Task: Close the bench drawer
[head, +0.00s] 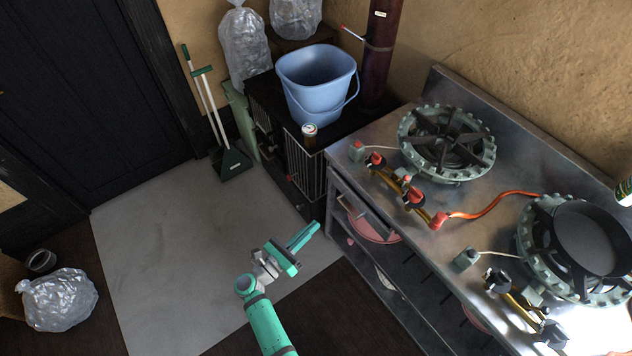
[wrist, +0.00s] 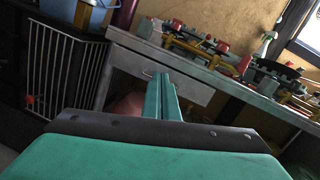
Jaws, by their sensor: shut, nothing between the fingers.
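The metal bench (head: 385,160) stands on the right in the head view. Its drawer (head: 358,207) is under the top at the left end, with a bar handle on the front. In the wrist view the grey drawer front (wrist: 178,84) and its handle (wrist: 147,73) show beyond my fingers. How far the drawer stands out is hard to tell. My gripper (head: 317,227) is teal, and its fingers are together with nothing between them. It is left of and in front of the drawer, apart from it in the head view. The fingertips (wrist: 163,76) point toward the drawer front in the wrist view.
A black stove (head: 290,165) with a blue bucket (head: 315,85) and a can (head: 309,134) stands left of the bench. Burners (head: 447,140), a pan (head: 592,238) and hoses are on top. A pink bowl (head: 372,230) sits below the drawer. The grey floor mat (head: 180,250) is mostly clear.

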